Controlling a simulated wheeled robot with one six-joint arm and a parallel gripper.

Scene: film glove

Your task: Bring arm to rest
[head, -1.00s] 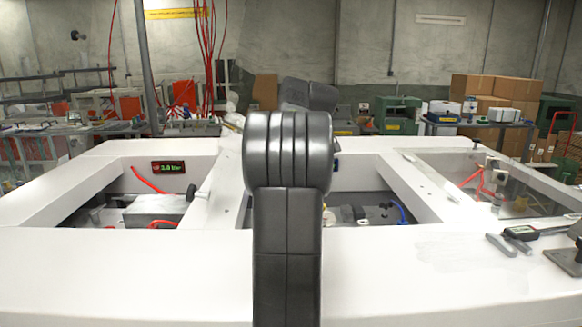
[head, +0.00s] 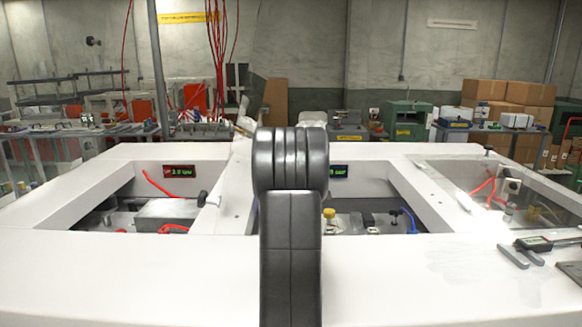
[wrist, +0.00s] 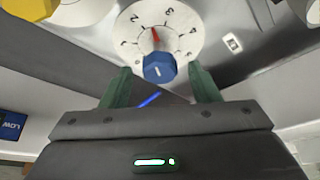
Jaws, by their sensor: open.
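In the wrist view my gripper (wrist: 160,68) is open, with its two green fingers apart and nothing held between them. Beyond the fingertips is a round white dial (wrist: 185,25) with numbers and a red pointer, and a blue knob (wrist: 159,69) at its near edge. The knob appears between the fingers in the picture; I cannot tell how far off it is. In the head view my dark arm stands upright in the middle of the picture, and my gripper is hidden from sight there.
A white bench frame (head: 420,280) with recessed openings surrounds the arm. A red-lit display (head: 180,171) and a yellow cap (head: 329,213) show in the openings. A caliper (head: 545,243) lies at right. In the wrist view a yellow part (wrist: 30,8) is at top left.

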